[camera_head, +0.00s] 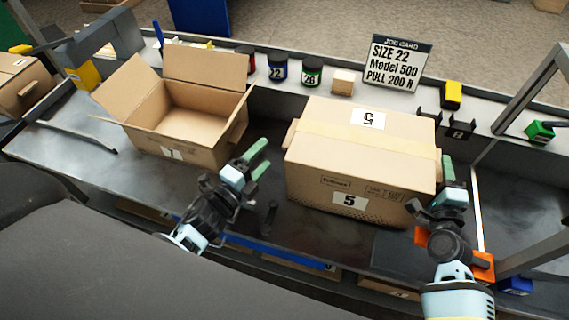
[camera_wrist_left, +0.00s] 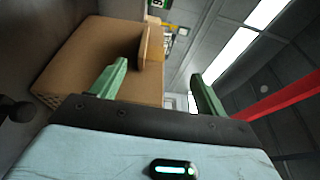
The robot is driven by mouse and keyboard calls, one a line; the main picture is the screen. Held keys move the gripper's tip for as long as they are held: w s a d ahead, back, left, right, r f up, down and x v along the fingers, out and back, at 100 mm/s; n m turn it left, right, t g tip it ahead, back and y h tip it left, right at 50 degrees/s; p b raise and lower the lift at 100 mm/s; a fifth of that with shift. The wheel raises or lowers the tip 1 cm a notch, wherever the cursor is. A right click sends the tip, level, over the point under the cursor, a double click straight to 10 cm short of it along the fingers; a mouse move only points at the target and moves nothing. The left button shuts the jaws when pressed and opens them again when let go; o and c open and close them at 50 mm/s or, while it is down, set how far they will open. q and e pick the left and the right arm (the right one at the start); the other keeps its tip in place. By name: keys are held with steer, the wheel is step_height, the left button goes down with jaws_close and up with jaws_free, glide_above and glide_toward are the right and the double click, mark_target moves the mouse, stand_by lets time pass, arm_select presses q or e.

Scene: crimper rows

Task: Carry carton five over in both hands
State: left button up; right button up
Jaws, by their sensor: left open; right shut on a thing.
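Carton five (camera_head: 345,160) is a closed brown box with "5" labels on its top and front, standing on the grey bench. A small tab sticks out on its left side. My right gripper (camera_head: 447,178) is shut at its right side; the exact grip is partly hidden. My left gripper (camera_head: 259,158) is open and empty, left of the carton, with a gap between them. In the left wrist view, the open fingers (camera_wrist_left: 158,85) show in front of a brown carton with a protruding tab, which looks like carton five (camera_wrist_left: 95,55).
An open empty carton marked 1 (camera_head: 190,115) stands left of my left gripper. Behind are dark jars (camera_head: 312,72), a small wooden block (camera_head: 343,82) and a job card (camera_head: 397,62) on a ledge. A slanted metal frame (camera_head: 535,90) rises at the right.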

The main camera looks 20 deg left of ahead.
arm_select(q)
steer(key=shift+s+a, duration=0.15)
steer(key=shift+s, duration=0.3)
arm_select(e)
steer(key=shift+w+r, duration=0.1)
steer(key=shift+r, duration=0.25)
steer(key=o, duration=0.8)
steer(key=shift+o, duration=0.6)
steer(key=shift+f, duration=0.15)
steer(key=s+d, duration=0.1)
steer(key=d, duration=0.6)
steer(key=shift+f, duration=0.2)
arm_select(q)
steer(key=shift+s+a, duration=0.1)
steer(key=shift+a, duration=2.4)
arm_select(e)
steer(key=shift+r, duration=0.1)
